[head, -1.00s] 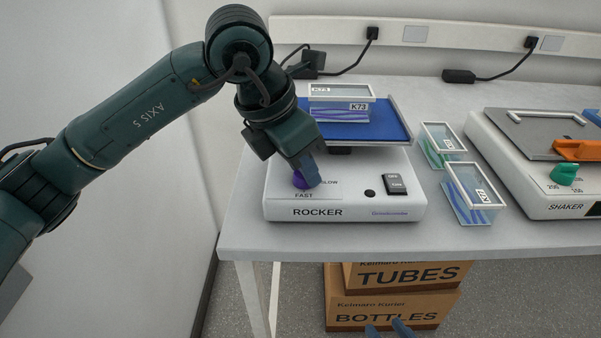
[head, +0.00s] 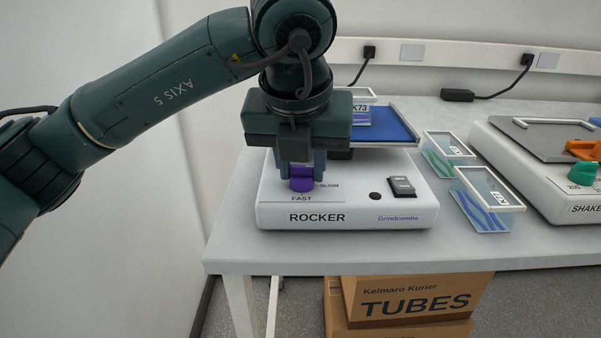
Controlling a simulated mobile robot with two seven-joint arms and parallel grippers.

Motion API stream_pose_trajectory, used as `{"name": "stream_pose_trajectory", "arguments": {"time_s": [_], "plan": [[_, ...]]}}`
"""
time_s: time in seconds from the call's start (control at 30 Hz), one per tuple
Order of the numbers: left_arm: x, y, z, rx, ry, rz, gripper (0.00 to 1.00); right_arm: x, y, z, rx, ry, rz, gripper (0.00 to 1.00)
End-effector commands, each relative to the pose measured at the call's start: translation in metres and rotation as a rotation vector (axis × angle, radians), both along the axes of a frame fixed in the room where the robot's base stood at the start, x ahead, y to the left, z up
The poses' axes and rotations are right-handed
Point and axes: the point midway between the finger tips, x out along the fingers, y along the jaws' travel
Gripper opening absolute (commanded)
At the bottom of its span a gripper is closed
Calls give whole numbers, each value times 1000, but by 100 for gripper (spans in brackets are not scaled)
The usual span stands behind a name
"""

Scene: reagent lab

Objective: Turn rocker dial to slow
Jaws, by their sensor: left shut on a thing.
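The white rocker (head: 346,213) stands on the bench at the middle of the head view, with a blue platform (head: 388,128) on top. Its purple dial (head: 301,180) is on the left of the front panel, above the FAST label; part of the SLOW label shows to its right. My left gripper (head: 301,172) is over the dial, pointing down, with its fingers shut on it. The fingers hide the dial's upper part, so I cannot tell its exact setting. My right gripper is not in view.
A box labelled K73 (head: 361,116) sits on the platform, partly behind my gripper. Two clear boxes (head: 447,146) (head: 488,190) stand right of the rocker. The shaker (head: 548,177) is at the right edge. A TUBES carton (head: 415,303) is below the bench.

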Motion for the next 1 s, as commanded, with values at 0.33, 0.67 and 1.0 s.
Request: {"name": "stream_pose_trajectory", "arguments": {"time_s": [0.33, 0.67, 1.0], "plan": [[0, -1, -1, 1, 2, 112, 7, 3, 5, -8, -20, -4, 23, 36], [0, -1, 0, 1, 2, 127, 7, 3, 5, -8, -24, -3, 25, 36], [0, -1, 0, 0, 2, 126, 44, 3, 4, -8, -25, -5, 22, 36]]}}
